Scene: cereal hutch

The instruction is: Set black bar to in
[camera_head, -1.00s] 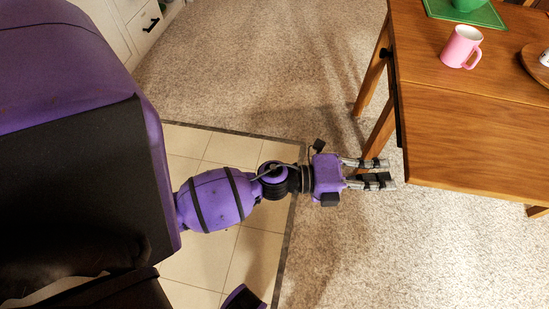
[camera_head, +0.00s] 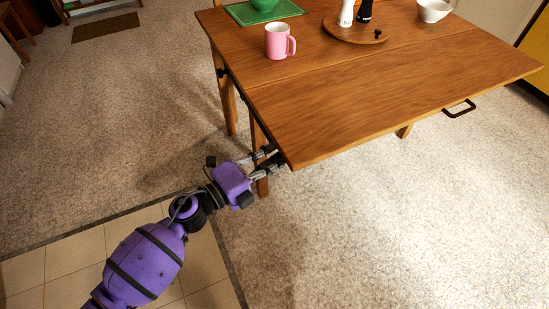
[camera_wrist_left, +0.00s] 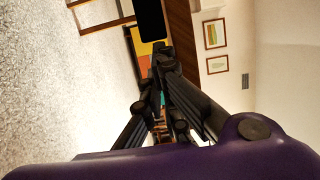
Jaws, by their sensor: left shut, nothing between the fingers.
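My left gripper (camera_head: 279,160) is shut and empty at the table's near left corner, close to the edge and far left of the handle. It also shows in the left wrist view (camera_wrist_left: 162,52). My right gripper is out of view.
On the table stand a pink mug (camera_head: 277,42), a green tray (camera_head: 240,14) with a green bowl, a round board (camera_head: 343,31) with two shakers, and a white bowl (camera_head: 433,10). A table leg (camera_head: 259,150) is behind my gripper. Carpet in front is clear.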

